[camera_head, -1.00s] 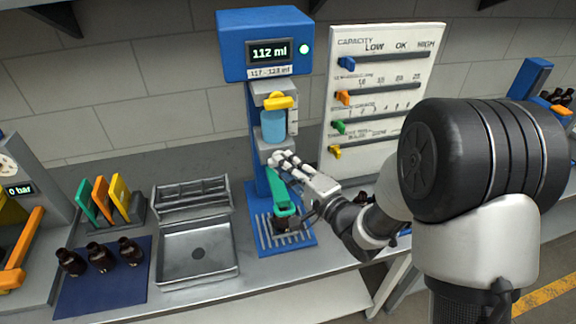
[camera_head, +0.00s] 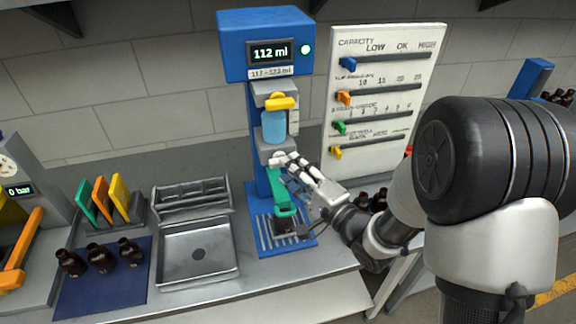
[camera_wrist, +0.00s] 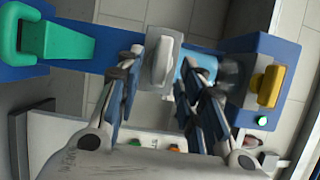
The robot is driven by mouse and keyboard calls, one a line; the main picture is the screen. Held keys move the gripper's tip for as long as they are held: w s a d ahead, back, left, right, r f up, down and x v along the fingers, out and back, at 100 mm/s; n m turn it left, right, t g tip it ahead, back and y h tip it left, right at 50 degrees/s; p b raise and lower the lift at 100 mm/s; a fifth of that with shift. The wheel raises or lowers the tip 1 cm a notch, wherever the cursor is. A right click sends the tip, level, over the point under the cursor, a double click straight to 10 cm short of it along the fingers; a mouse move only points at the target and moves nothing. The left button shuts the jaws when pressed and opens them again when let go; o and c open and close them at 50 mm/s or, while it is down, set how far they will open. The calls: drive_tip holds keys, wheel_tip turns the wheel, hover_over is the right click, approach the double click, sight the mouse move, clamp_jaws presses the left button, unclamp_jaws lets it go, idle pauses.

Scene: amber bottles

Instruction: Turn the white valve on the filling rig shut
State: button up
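The filling rig (camera_head: 262,45) is a blue stand with a screen reading 112 ml, a green lamp and a label of about 117 to 123 ml. The white valve (camera_wrist: 160,62) shows in the wrist view as a pale handle on the rig, between my gripper's fingers. My gripper (camera_wrist: 160,75) is open around it, with a finger on either side; I cannot tell whether either touches. In the head view my gripper (camera_head: 285,160) reaches in from the right and its fingertips largely hide the valve. The rig also has a yellow handle (camera_head: 281,102) and a green lever (camera_head: 281,190).
A blue liquid cylinder (camera_head: 273,127) sits above the valve. A dark bottle (camera_head: 285,222) stands on the rig's base under the green lever. A white slider board (camera_head: 380,100) stands close behind my arm. A metal tray (camera_head: 198,252) and several bottles on a blue mat (camera_head: 100,290) lie left.

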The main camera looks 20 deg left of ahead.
drive_tip(key=v, duration=0.9)
drive_tip(key=shift+s+d, duration=0.2)
drive_tip(key=shift+d, duration=0.05)
drive_tip(key=w+d+n+t+h, duration=0.25)
drive_tip(key=w+d+h, duration=0.25)
drive_tip(key=d+h, duration=0.35)
drive_tip(key=s+d+r+n+g+h+b, duration=0.1)
drive_tip(key=s+d+h, duration=0.1)
drive_tip(key=d, duration=0.3)
drive_tip(key=s+d+r+n+g+h, duration=0.1)
drive_tip(key=d+r+h, duration=0.15)
drive_tip(key=d, duration=0.25)
drive_tip(key=s+d+n+g+h+b, duration=0.1)
drive_tip(key=s+g, duration=0.5)
drive_tip(key=s, duration=1.7)
drive_tip(key=shift+d+n+h, duration=0.3)
drive_tip(key=shift+d+n, duration=0.35)
drive_tip(key=shift+n, duration=0.3)
